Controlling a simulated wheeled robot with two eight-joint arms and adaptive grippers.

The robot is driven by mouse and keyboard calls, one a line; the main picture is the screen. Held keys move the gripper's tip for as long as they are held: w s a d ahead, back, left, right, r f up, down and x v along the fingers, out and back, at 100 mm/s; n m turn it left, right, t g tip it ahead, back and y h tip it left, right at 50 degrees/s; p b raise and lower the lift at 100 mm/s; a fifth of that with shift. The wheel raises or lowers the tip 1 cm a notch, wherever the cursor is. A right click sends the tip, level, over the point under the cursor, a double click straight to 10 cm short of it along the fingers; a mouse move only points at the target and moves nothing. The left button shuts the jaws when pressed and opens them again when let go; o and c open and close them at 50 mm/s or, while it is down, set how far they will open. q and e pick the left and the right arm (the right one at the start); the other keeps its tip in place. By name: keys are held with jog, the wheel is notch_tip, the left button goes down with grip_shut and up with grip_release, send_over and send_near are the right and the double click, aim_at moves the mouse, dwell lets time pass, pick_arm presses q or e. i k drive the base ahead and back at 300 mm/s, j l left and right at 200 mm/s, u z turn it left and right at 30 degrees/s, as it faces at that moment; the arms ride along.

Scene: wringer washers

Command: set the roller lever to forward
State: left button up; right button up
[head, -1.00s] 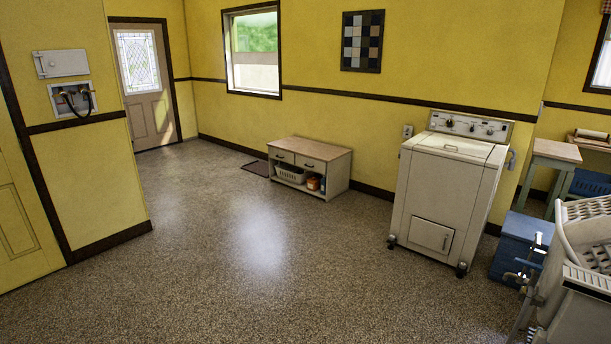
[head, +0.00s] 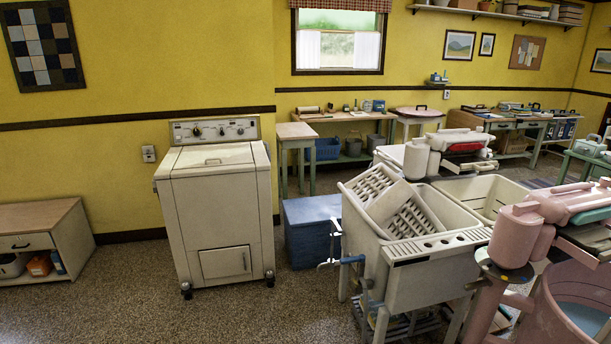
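A pink wringer washer stands at the right edge, with its tub (head: 545,318) cut off by the frame and its pink wringer head (head: 572,203) above. Neither of my grippers is in view.
A white double laundry sink (head: 425,285) with a washboard stands left of the pink washer. A cream machine (head: 215,215) and a blue box (head: 310,228) are left of it. Speckled floor (head: 125,295) is clear at the lower left.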

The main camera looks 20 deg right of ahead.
aim_at(518, 209)
jog(key=i+l+z, duration=0.2)
jog(key=i+z, duration=0.2)
jog(key=i+l+z, duration=0.1)
jog(key=i+z, duration=0.2)
jog(key=z, duration=0.15)
jog(key=i+z, duration=0.4)
jog(key=i+j+z, duration=0.15)
jog(key=i+z, duration=0.15)
jog(key=z, duration=0.15)
